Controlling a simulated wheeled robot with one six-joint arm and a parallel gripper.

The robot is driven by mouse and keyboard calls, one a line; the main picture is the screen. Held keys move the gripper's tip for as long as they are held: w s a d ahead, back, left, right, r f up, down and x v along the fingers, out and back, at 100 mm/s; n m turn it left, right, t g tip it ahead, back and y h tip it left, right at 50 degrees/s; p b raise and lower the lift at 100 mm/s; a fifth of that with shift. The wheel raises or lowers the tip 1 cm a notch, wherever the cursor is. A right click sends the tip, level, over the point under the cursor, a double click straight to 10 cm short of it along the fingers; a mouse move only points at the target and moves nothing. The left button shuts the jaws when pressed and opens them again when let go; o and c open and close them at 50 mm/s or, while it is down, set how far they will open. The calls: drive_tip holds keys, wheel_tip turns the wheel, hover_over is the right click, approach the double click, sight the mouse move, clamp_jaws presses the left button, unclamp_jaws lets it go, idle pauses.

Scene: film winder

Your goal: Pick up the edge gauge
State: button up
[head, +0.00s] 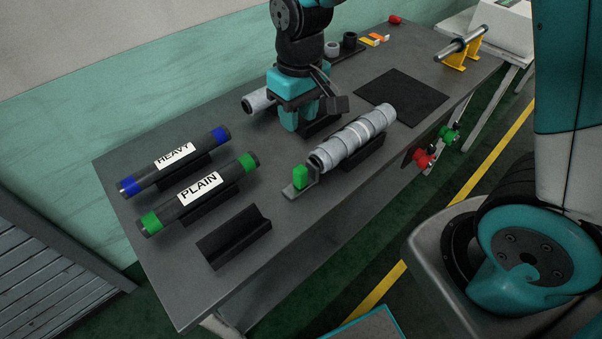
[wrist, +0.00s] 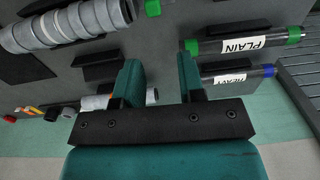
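The edge gauge appears to be the small grey bracket with a green block (head: 300,177) at the near-left end of the large grey roll (head: 355,138) in the head view. Its green part also shows at the top edge of the wrist view (wrist: 152,8), mostly cut off. My gripper (head: 300,122) is above the table, behind and apart from the gauge. In the wrist view my gripper (wrist: 159,62) has its two teal fingers apart with nothing between them.
The PLAIN tube (head: 199,193) and HEAVY tube (head: 175,161) lie in black cradles at the left. An empty black cradle (head: 234,237) stands at the front. A pale roll (head: 257,101) lies behind my gripper. A dark mat (head: 402,97) lies at the right.

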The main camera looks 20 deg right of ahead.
sight(300, 168)
drive_tip(key=f, duration=0.4)
drive_tip(key=f+p, duration=0.1)
drive_tip(key=f, duration=0.3)
drive_tip(key=w+f+p, duration=0.1)
drive_tip(key=f, duration=0.4)
drive_tip(key=shift+d, duration=0.25)
drive_tip(key=shift+s+d+f+p, duration=0.1)
drive_tip(key=shift+f+p, duration=0.35)
drive_tip(key=shift+f, duration=0.95)
drive_tip(key=shift+s+f+p, duration=0.1)
drive_tip(key=shift+f+p, duration=0.35)
drive_tip(key=shift+f, duration=0.9)
drive_tip(key=shift+w, duration=0.1)
clamp_jaws()
